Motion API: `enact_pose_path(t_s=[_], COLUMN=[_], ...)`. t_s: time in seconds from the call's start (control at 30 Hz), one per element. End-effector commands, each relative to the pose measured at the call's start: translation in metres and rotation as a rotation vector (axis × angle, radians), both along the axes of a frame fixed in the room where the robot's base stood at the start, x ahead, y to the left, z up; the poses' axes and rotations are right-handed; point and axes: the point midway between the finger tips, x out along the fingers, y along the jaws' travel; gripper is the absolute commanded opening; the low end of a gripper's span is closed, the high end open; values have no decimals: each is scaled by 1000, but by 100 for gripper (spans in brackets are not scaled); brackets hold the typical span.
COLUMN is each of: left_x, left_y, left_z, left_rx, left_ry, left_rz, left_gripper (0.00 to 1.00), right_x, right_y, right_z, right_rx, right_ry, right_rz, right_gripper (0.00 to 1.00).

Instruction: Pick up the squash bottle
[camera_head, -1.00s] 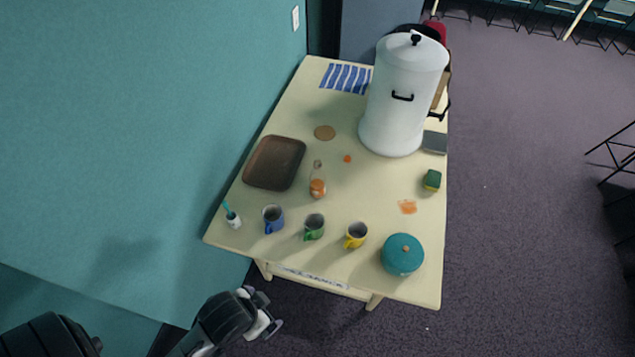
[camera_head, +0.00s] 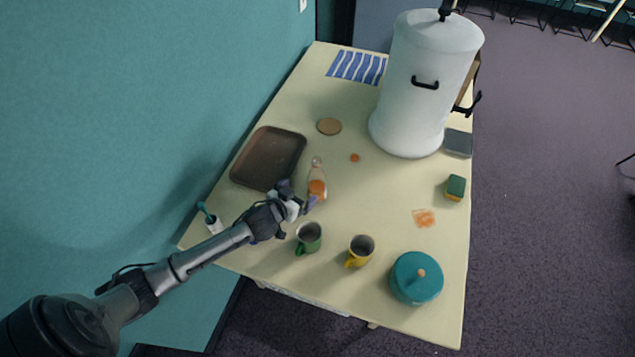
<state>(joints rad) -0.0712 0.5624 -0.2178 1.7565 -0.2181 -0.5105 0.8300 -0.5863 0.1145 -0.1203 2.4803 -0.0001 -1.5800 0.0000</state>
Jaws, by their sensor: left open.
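The squash bottle (camera_head: 317,181) is a small clear bottle with orange liquid in its lower part. It stands on the cream table, right of the brown tray. My left gripper (camera_head: 301,203) is open just beside the bottle's lower left, near its base. Whether the fingers touch the bottle or reach around it I cannot tell. The blue mug is hidden behind my left arm. My right gripper is not in view.
A brown tray (camera_head: 268,158) lies left of the bottle. A green mug (camera_head: 309,236), yellow mug (camera_head: 361,250) and teal pot (camera_head: 416,277) stand toward the front. A white cup with a brush (camera_head: 213,224) is near the left edge. A large white urn (camera_head: 419,90) stands behind.

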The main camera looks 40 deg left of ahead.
Motion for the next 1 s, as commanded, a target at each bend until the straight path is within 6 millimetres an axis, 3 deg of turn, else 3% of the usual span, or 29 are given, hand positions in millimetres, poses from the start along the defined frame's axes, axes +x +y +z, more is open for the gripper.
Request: enact_pose_path(t_s=[0.2, 0.57, 1.0], left_x=[31, 50, 90], left_y=[2, 3, 4], left_z=[-13, -20, -37], left_rx=[0, 1, 1], left_ry=[2, 2, 3], left_rz=[1, 1, 1], left_gripper=[97, 97, 97], right_x=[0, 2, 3], right_y=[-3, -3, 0], right_z=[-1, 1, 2], right_rx=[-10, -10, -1], right_ry=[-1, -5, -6], right_rz=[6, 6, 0], right_gripper=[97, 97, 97])
